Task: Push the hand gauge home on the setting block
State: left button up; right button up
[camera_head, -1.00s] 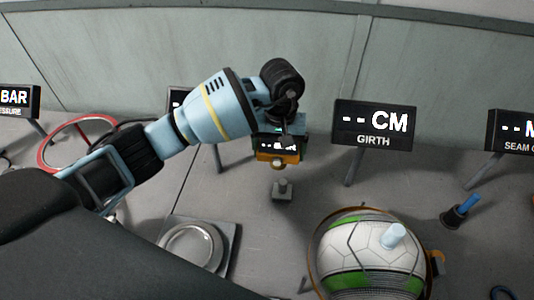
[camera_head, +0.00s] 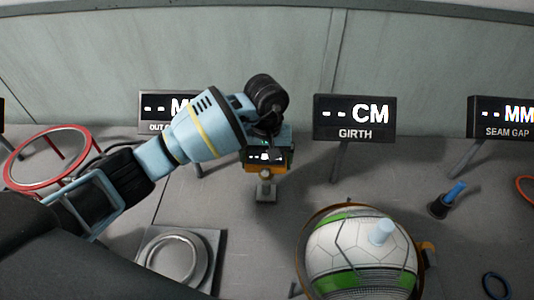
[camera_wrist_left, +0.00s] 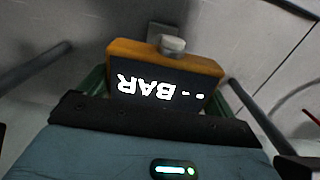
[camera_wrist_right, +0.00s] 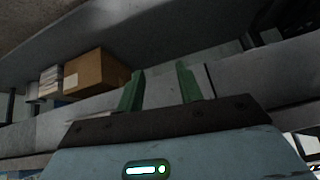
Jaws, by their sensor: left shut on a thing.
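The hand gauge (camera_head: 255,167) is an orange and black box with a lit display, and it also shows in the left wrist view (camera_wrist_left: 122,50), reading BAR upside down. My left gripper (camera_head: 268,143) is shut on the hand gauge, with green fingers at its two sides. The gauge's round grey nose points at the small grey setting block (camera_head: 266,191) on the table. The nose looks very close to the block's top; I cannot tell whether they touch or how far it is in. My right gripper (camera_wrist_right: 160,88) is open and empty.
A white and green ball (camera_head: 345,245) sits in a ring at the front right. A grey plate with a round seat (camera_head: 217,245) lies at the front left. Display signs (camera_head: 354,118) stand along the back. A blue-tipped tool (camera_head: 440,206) stands at the right.

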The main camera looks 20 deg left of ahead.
pick_arm(q)
jog(key=shift+f+b, duration=0.5)
jog(key=shift+f, duration=1)
pick_arm(e)
jog(key=shift+s+f, duration=0.25)
jog(key=shift+f, duration=0.5)
jog(key=shift+w+a, duration=0.1)
pick_arm(q)
jog(key=shift+s+f+b, duration=0.1)
jog(key=shift+f+b, duration=1.4)
jog(key=shift+f, duration=0.95)
pick_arm(e)
jog(key=shift+g, duration=0.4)
jog(key=shift+s+f, duration=0.6)
jog(key=shift+f, duration=0.25)
jog(key=shift+s+f, duration=0.6)
jog(key=shift+f, duration=0.2)
pick_arm(q)
jog(key=o, duration=0.8)
jog(key=shift+c, duration=0.2)
